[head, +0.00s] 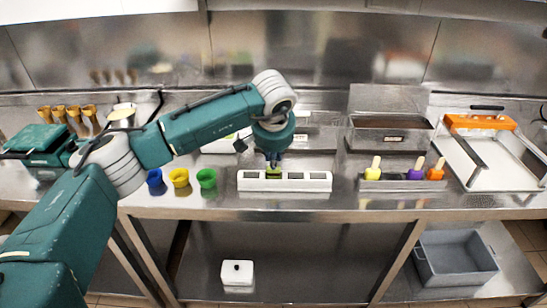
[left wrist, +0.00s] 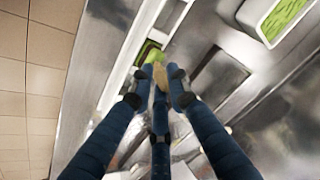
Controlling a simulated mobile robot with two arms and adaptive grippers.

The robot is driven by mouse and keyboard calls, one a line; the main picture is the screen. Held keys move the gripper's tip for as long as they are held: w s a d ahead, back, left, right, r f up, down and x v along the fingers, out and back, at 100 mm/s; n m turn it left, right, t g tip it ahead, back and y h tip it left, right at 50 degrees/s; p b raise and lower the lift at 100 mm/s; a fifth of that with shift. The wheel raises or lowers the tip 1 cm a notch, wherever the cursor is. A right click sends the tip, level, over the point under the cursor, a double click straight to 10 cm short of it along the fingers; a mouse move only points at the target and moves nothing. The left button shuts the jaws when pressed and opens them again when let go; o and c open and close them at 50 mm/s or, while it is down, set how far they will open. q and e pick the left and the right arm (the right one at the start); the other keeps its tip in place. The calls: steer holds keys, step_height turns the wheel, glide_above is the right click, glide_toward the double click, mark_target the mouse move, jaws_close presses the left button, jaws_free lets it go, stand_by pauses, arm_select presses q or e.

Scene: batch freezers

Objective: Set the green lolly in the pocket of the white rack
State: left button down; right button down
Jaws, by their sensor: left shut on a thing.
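The white rack (head: 310,187) is a long low block with several dark pockets, standing near the counter's front edge. My left gripper (head: 274,163) points down over the rack's left part. In the left wrist view, the gripper (left wrist: 160,78) is shut on the pale stick of the green lolly (left wrist: 148,52). The green lolly (head: 273,171) shows just under the fingertips at a left pocket of the rack. I cannot tell how deep it sits in the pocket. My right gripper is not in view.
Blue (head: 154,177), yellow (head: 179,177) and green (head: 206,178) cups stand left of the rack. A metal holder (head: 400,185) with yellow, purple and orange lollies is to its right. A tub with green contents (left wrist: 285,18) shows in the left wrist view.

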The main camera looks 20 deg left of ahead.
arm_select(q)
steer(key=shift+f, duration=0.15)
steer(key=c, duration=1.6)
jaws_free()
steer(key=v, duration=1.2)
